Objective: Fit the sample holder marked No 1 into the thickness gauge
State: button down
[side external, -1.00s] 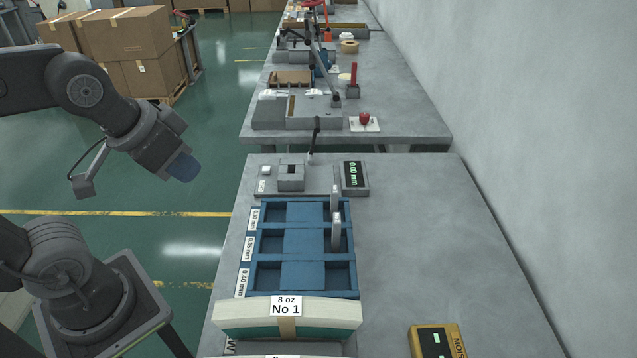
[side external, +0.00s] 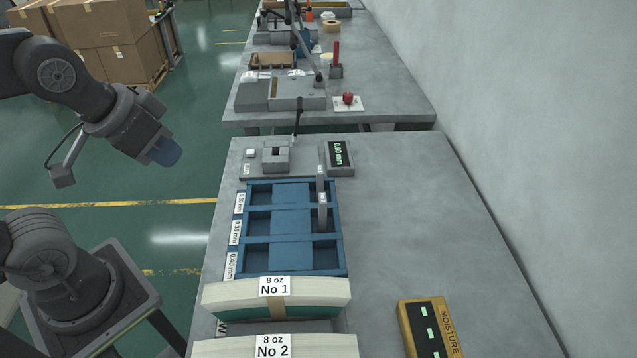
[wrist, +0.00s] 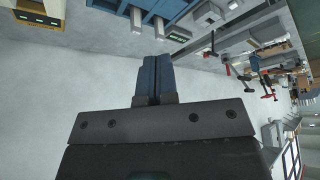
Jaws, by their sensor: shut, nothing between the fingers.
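Two slim grey upright sample holders stand in the right-hand slots of a blue tray (side external: 290,230), a farther one (side external: 320,160) and a nearer one (side external: 322,212). Their small marks are too small to read. They also show at the top of the wrist view (wrist: 137,18). The grey thickness gauge (side external: 275,158) sits behind the tray, with a lever and a display (side external: 341,154) reading 0.00 mm. My gripper (side external: 166,151) is left of the bench, in the air, apart from everything. Its blue fingers (wrist: 158,75) are shut and empty.
Stacks of pale blanks labelled 8 oz No 1 (side external: 225,297) and 8 oz No 2 (side external: 215,349) lie in front of the tray. A yellow moisture meter (side external: 430,330) lies at front right. The bench right of the tray is clear, with a wall beyond.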

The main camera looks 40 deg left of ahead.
jog(key=c, duration=1.8)
grip_release()
jog(key=shift+c, duration=0.2)
jog(key=o, duration=0.8)
jog(key=shift+o, duration=0.2)
jog(key=m+g+y, duration=0.2)
jog(key=m+y, duration=0.1)
jog(key=m, duration=2.4)
send_over(320, 176)
jog(key=s+d, duration=0.2)
notch_tip(320, 176, down, 12)
jog(key=x, duration=0.6)
jog(key=shift+s+f, duration=0.15)
jog(key=shift+f, duration=0.3)
jog(key=shift+a+x, duration=0.1)
jog(key=shift+x, duration=1.5)
jog(key=shift+a+x, duration=0.15)
jog(key=shift+x, duration=1.45)
